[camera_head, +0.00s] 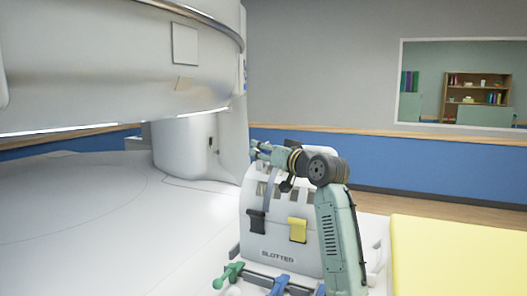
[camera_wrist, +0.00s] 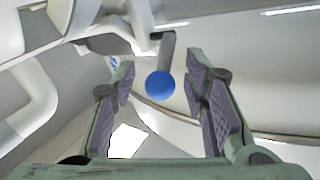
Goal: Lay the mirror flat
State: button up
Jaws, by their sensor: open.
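No part is plainly recognisable as the mirror; I cannot tell which piece it is. In the wrist view a blue round knob (camera_wrist: 160,85) on a short grey stem shows between the fingers of my gripper (camera_wrist: 160,62). The fingers are open, one on each side of it; I cannot tell whether they touch it or how far away it is. In the head view my gripper (camera_head: 257,149) points left at the top of the white coil housing marked SLOTTED (camera_head: 281,244). My arm hides the housing's right side.
The housing carries a black clip (camera_head: 257,221) and a yellow clip (camera_head: 297,230). A green lever (camera_head: 228,274) stands at its front left. The large white magnet (camera_head: 100,60) overhangs the left. A yellow pad (camera_head: 460,255) lies at right. The white surface at left is clear.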

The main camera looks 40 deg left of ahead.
jog(key=shift+c, duration=0.6)
grip_shut()
jog(key=shift+r+h, duration=0.15)
jog(key=shift+h, duration=0.15)
jog(key=h, duration=0.1)
jog(key=a+n+h, duration=0.1)
jog(key=r, duration=0.1)
jog(key=shift+s+a+n+g+h, duration=0.15)
jog(key=shift+s+n+g+h, duration=0.15)
jog(key=shift+n+h, duration=0.1)
jog(key=a+n+h, duration=0.1)
jog(key=h, duration=0.1)
jog(key=shift+s+h, duration=0.1)
jog(key=shift+h, duration=0.2)
jog(key=shift+a+n+h, duration=0.3)
jog(key=shift+n+h, duration=0.1)
jog(key=shift+h, duration=0.3)
